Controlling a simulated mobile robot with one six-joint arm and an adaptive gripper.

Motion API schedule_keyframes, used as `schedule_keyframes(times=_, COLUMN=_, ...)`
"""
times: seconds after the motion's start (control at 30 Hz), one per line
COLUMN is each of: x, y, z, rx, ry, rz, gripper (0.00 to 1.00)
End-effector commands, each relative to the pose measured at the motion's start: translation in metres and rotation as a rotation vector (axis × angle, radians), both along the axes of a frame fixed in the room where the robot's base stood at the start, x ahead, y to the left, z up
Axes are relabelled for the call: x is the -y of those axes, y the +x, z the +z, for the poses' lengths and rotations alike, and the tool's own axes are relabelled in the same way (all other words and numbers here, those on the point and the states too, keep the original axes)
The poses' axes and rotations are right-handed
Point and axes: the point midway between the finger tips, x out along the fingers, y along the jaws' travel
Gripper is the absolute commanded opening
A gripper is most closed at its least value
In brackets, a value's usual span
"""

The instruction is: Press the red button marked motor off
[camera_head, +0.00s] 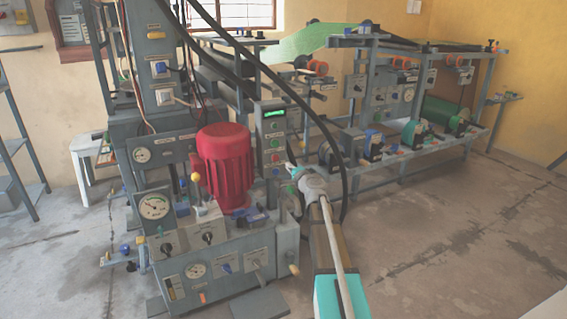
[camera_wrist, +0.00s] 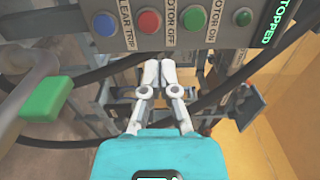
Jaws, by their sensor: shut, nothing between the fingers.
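The red button (camera_wrist: 149,21) sits on a grey panel at the top of the wrist view, between a blue button (camera_wrist: 104,24) and a green button (camera_wrist: 194,18). The label "MOTOR OFF" lies between the red and green buttons. In the head view the red button (camera_head: 275,158) is low on the upright control box (camera_head: 262,135). My gripper (camera_wrist: 160,70) is shut and empty, its fingertips together just below the panel's edge and roughly under the red button in the wrist picture. A gap to the button seems to remain; its depth is hard to tell.
A green-ended handle (camera_wrist: 45,98) sticks out at left. A red motor (camera_head: 222,155) stands left of the control box. Black cables (camera_head: 335,150) arch close over my arm. Open floor (camera_head: 430,235) lies at right.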

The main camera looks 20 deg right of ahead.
Motion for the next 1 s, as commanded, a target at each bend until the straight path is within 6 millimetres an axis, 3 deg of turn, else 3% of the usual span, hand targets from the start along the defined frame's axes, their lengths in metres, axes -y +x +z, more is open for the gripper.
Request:
schedule_keyframes(times=0.1, x=0.0, y=-0.02, z=0.0, rx=0.0, ry=0.0, rz=-0.002, gripper=0.0)
schedule_keyframes(times=0.3, x=0.001, y=-0.034, z=0.0, rx=0.0, ry=0.0, rz=-0.001, gripper=0.0)
schedule_keyframes(times=1.0, x=0.001, y=-0.037, z=0.0, rx=0.0, ry=0.0, rz=-0.001, gripper=0.0)
